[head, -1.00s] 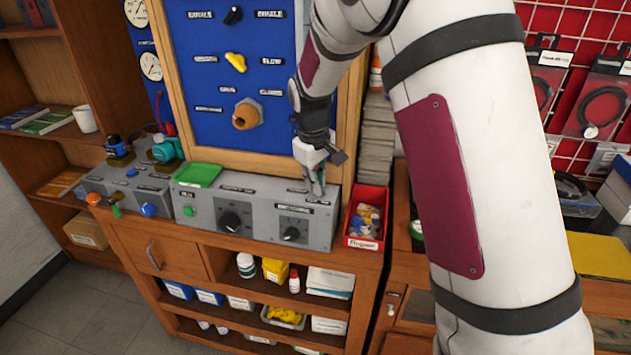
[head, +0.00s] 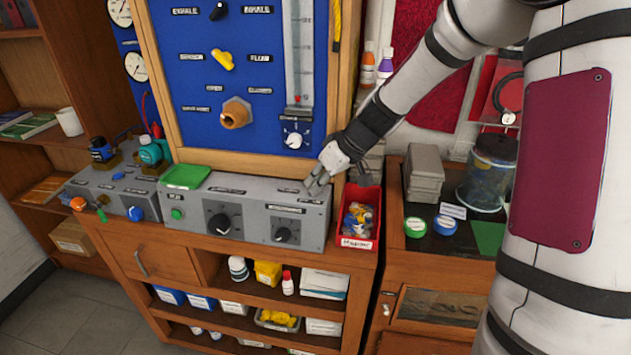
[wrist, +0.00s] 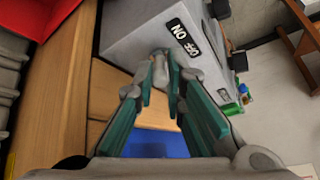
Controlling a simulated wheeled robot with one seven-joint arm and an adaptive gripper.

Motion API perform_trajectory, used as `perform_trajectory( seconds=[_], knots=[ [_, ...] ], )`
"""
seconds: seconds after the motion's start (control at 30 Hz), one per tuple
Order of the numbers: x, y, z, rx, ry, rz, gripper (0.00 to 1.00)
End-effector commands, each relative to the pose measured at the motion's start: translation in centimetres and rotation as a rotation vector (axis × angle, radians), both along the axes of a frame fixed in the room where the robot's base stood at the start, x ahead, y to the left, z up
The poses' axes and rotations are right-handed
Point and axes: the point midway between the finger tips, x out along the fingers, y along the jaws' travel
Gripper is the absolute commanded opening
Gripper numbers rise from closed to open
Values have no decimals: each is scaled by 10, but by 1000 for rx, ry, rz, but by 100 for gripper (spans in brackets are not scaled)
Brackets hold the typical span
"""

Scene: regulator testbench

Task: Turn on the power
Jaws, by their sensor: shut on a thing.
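The grey control box (head: 250,195) stands on the wooden cabinet, with two black dials and a green button on its front. My gripper (head: 316,182) reaches down to the top of the box at its right end. In the wrist view, my gripper (wrist: 160,75) has its teal-lined fingers closed around a small pale grey piece (wrist: 159,68), which looks like a switch lever beside the box. Next to it is a black label (wrist: 183,37) with white letters that seem to read ON and OFF. The fingers hide most of the piece, and its position is hard to tell.
A red bin (head: 360,222) of small parts stands just right of the box. A green tray (head: 186,176) lies at the left end. The blue panel (head: 232,90) in a wooden frame rises behind. A second grey box with a blue knob (head: 136,213) stands left.

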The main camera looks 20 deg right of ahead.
Motion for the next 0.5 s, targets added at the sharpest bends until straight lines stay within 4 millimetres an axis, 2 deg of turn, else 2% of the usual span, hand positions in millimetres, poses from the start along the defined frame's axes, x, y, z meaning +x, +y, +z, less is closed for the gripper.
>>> perform_trajectory(
  seconds=[0.5],
  knots=[
    [-3,-6,-3,147,-86,-2,0]
  ],
)
